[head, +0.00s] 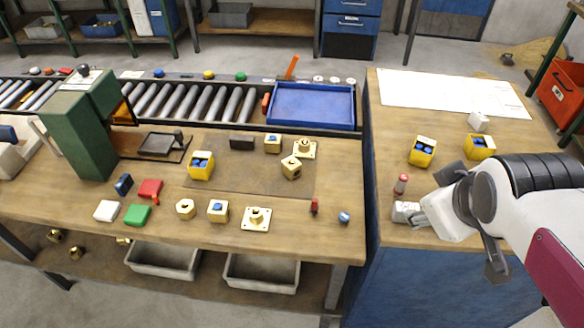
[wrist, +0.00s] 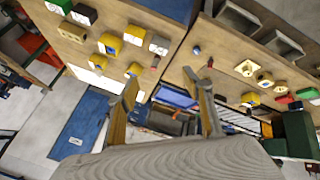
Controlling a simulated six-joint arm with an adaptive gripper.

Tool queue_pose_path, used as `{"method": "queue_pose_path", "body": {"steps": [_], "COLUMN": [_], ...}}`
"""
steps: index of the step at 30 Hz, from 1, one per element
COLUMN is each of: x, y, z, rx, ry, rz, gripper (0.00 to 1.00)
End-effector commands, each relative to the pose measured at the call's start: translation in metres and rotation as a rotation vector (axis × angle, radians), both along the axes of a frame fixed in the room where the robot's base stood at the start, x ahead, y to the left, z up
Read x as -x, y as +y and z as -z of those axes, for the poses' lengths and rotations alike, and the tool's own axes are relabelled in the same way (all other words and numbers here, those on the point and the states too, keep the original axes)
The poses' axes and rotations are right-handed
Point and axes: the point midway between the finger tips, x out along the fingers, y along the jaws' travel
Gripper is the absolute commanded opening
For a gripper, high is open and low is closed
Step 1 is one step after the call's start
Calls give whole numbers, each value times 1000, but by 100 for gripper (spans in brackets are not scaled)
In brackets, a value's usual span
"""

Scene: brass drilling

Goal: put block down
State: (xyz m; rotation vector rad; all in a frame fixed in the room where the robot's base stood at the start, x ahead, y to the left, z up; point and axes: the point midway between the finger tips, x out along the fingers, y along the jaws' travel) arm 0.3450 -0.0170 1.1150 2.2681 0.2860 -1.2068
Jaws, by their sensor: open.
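My gripper (wrist: 162,76) is open in the wrist view, with no block between its two fingers. In the head view my arm reaches in from the right over the right bench (head: 385,120); its fingertips are hard to make out. The pictures do not show which block the task means.
The left bench (head: 340,180) carries several yellow, red, green and white blocks, brass flanged parts (head: 257,218) and a green drill press (head: 75,130). A blue tray (head: 312,106) lies behind it by the rollers. A white sheet (head: 455,93) covers the right bench's back.

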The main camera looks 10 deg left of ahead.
Motion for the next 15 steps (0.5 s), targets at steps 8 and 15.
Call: {"method": "queue_pose_path", "body": {"steps": [8,15], "x": [-62,-111], "y": [0,7], "z": [9,21], "rx": [234,438], "ry": [-44,-86], "rz": [-302,-566], "gripper": [50,50]}}
